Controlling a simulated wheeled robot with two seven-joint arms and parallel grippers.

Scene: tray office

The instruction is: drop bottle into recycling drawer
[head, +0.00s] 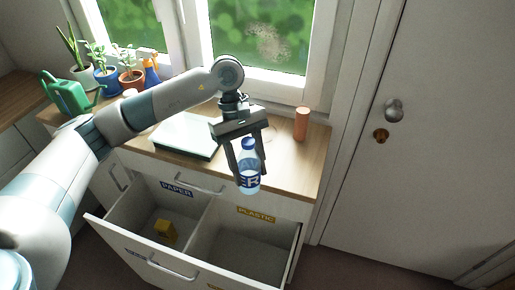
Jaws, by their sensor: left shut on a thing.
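A clear bottle with a blue cap and blue label (249,181) hangs upright in my left gripper (246,176). The gripper points down and is shut on the bottle. The bottle is above the open drawer (111,231), near the back of its right compartment. This compartment has a yellow PLASTIC label (256,214) and its visible floor looks empty. The left compartment has a blue PAPER label (177,189) and holds a small yellow box (165,230). My right gripper is not in view.
A white door (440,130) is at the right.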

